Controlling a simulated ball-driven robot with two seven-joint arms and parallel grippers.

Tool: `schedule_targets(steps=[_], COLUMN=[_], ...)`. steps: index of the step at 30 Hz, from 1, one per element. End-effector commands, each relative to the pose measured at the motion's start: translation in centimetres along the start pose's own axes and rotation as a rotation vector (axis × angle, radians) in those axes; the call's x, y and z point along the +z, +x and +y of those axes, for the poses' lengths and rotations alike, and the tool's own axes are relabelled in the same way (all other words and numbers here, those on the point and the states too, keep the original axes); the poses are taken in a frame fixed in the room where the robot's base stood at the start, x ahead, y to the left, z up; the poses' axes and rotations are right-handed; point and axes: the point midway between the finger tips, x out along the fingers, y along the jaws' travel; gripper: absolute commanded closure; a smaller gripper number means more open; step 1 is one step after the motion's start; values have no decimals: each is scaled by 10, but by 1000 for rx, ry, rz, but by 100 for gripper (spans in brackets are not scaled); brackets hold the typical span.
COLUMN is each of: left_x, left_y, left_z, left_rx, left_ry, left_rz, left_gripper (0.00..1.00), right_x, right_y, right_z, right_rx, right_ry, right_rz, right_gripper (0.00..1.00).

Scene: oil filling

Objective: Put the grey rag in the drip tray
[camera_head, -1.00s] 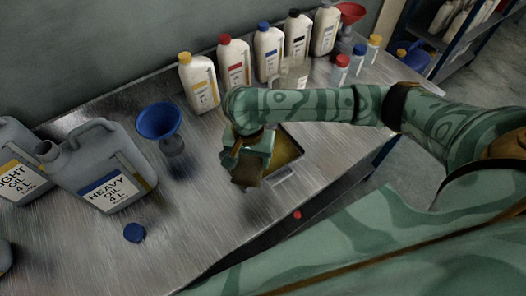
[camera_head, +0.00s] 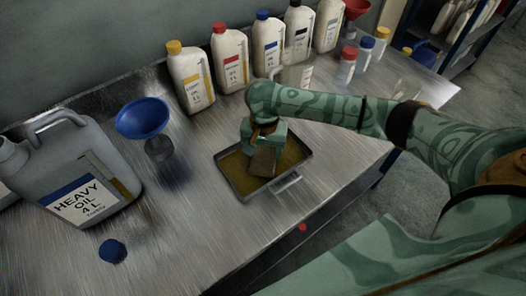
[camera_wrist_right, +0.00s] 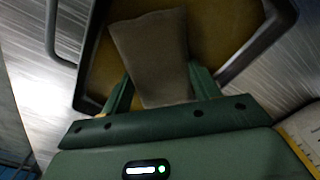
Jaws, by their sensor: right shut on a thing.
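The grey rag (camera_head: 263,160) hangs from my right gripper (camera_head: 264,143), which is shut on it. In the right wrist view the rag (camera_wrist_right: 150,50) shows between the two green fingers, over the tray's brownish floor. The drip tray (camera_head: 236,193) is a shallow metal tray with a handle at its front, on the workbench. The rag and gripper are over the middle of the tray; I cannot tell whether the rag touches the floor. My left gripper is not in view.
A blue funnel (camera_head: 143,118) on a stand and a grey heavy oil can (camera_head: 70,170) are left of the tray. A blue cap (camera_head: 112,251) lies near the front. Several white bottles (camera_head: 231,60) line the back. A clear jug (camera_head: 296,76) stands behind my right arm.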

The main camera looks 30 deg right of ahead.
Motion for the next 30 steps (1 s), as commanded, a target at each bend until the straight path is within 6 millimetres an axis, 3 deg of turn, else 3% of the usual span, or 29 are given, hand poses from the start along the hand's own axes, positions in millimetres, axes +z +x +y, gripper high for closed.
schedule_targets(steps=[6,7,9,19,30], left_x=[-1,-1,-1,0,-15], left_y=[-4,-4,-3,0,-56], left_z=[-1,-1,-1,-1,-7], left_rx=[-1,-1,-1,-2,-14], left_ry=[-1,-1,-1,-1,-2], left_rz=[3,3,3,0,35], left_gripper=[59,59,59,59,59], right_x=[0,0,0,0,0], right_y=[0,0,0,-1,-88], right_z=[0,0,0,0,-1], right_rx=[1,0,0,-1,-4], right_ry=[0,0,-1,-1,0], right_rz=[0,0,0,1,4], right_gripper=[57,34,17,17,17])
